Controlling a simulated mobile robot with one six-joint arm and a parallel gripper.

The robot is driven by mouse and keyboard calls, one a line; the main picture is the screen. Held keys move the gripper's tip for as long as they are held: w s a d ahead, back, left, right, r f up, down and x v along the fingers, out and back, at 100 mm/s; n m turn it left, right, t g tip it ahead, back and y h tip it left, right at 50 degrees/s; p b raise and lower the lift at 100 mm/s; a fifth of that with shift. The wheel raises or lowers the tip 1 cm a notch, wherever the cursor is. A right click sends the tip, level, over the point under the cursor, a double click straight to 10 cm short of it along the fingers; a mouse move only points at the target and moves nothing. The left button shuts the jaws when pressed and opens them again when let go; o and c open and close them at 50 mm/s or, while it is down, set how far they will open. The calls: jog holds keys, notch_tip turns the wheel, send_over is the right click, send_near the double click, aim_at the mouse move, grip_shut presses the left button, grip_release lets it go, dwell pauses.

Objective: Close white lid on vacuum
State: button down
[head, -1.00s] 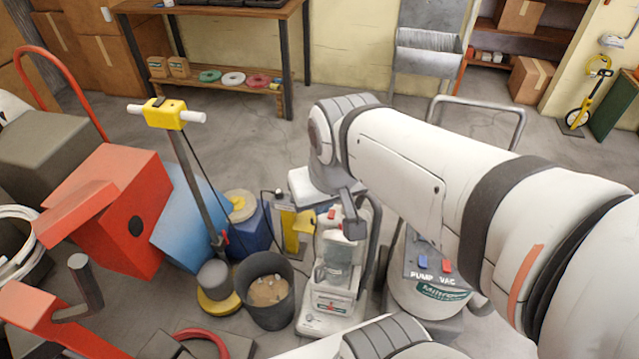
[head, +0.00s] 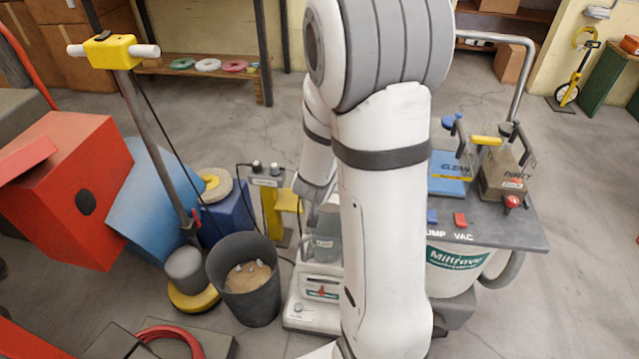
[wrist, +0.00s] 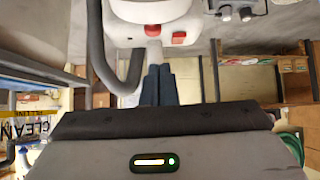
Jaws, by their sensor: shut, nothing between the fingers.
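A white upright machine (head: 312,312) with a grey see-through tank (head: 325,246) stands on the floor, mostly hidden behind my arm. A white tub with a grey top marked PUMP VAC (head: 455,265) stands to its right. In the wrist view, a white rounded part (wrist: 150,12) with a red button and a red knob fills the top. I cannot tell whether it is the lid. My gripper (wrist: 158,68) is shut and empty, its dark fingers together just below this part; contact cannot be told. In the head view my arm hides the fingertips.
A dark bucket (head: 245,285) and a yellow-handled floor machine (head: 185,270) stand to the left. Blue CLEAN (head: 450,185) and grey-brown DIRTY (head: 505,170) containers sit on the PUMP VAC top, under a tall grey handle (head: 525,75). Floor is clear at the right.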

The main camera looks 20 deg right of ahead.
jog(key=b+x, duration=0.2)
jog(key=x, duration=0.8)
jog(key=shift+b, duration=0.3)
jog(key=shift+r, duration=0.1)
